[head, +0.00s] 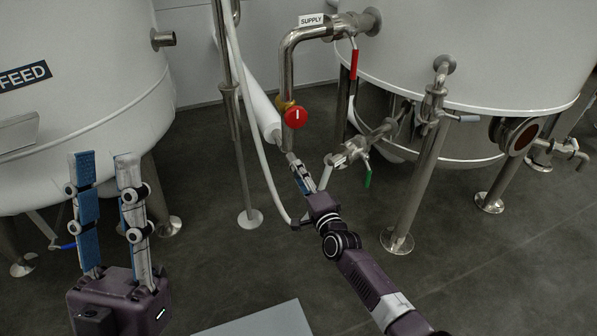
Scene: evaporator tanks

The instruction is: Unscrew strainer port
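My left gripper (106,157) stands upright at the lower left, with its two blue-padded fingers apart and nothing between them. My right gripper (302,175) reaches up from the lower right, its fingers by the lower end of the steel supply pipe (289,66). Whether its fingers are closed on anything is too small to tell. The supply pipe carries a red round knob (296,117) with yellow behind it. A light slanted cylinder (262,113) lies just left of that pipe. I cannot tell which fitting is the strainer port; the spot at my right fingertips is partly hidden.
A feed tank (75,110) fills the left and another large tank (470,55) the right. A valve with a green handle (367,178) sits right of my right gripper. A steel stand post (415,190) rises beyond. A white hose (255,165) hangs nearby.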

